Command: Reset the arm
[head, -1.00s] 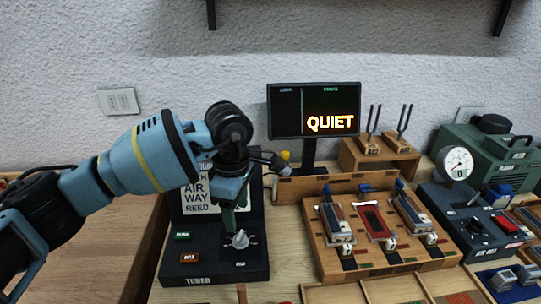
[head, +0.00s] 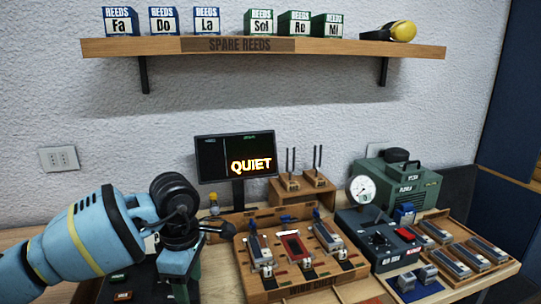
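My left arm comes in from the left in the head view, and its gripper (head: 188,268) hangs over the dark tuner box (head: 143,286) at the lower left. The arm's wrist hides much of the tuner. The fingers point down and I cannot tell whether they are apart or closed. My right gripper is not in view.
A screen (head: 235,157) reading QUIET stands behind a wooden wind chest (head: 290,285) with several reed pieces. A gauge (head: 362,189), a dark control box (head: 378,240) and a green pump (head: 405,183) stand at right. Above hangs a shelf (head: 400,50) with several reed boxes.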

